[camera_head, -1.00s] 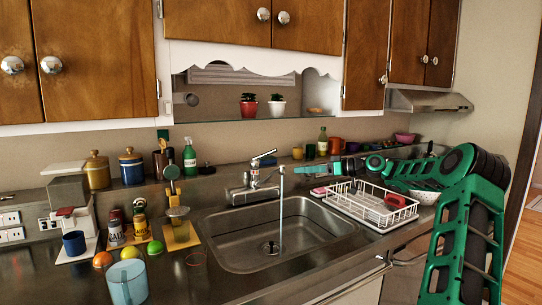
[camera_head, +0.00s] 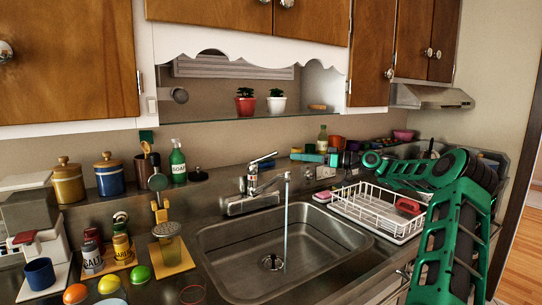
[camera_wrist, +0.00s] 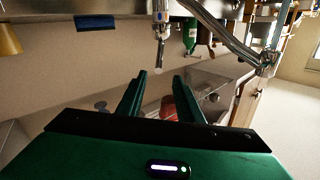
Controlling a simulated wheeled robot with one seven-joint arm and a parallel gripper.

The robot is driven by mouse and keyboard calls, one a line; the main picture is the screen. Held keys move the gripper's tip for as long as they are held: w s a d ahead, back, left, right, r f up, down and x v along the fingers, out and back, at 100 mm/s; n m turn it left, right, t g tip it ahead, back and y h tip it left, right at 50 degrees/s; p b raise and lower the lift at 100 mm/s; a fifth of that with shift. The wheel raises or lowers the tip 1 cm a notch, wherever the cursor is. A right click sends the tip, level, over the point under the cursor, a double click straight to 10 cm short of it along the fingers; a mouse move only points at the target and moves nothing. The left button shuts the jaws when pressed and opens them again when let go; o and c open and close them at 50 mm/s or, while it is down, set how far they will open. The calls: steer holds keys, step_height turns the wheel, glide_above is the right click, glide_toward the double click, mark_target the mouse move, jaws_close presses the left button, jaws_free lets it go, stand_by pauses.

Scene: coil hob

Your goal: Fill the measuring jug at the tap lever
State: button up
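The light-blue measuring jug (camera_head: 113,301) is mostly cut off by the bottom edge of the head view, on the counter left of the sink. The tap lever (camera_head: 264,157) sticks up from the chrome tap (camera_head: 250,203) behind the sink. A thin pale stream (camera_head: 286,225) runs from the spout into the sink (camera_head: 235,265). My gripper (camera_head: 298,157) is small in the head view, right of the lever. In the wrist view my gripper (camera_wrist: 160,78) has its two fingers apart with nothing held; chrome tap parts show beyond them. The jug is not recognisable there.
A white dish rack (camera_head: 378,212) stands right of the sink. A green soap bottle (camera_head: 178,163) stands behind. Two potted plants (camera_head: 245,103) sit on the shelf.

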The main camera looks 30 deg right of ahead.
mark_target(274, 154)
steer(key=x, duration=1.1)
steer(key=shift+w+d, duration=0.1)
steer(key=shift+d, duration=0.05)
steer(key=shift+f, duration=0.1)
jaws_close()
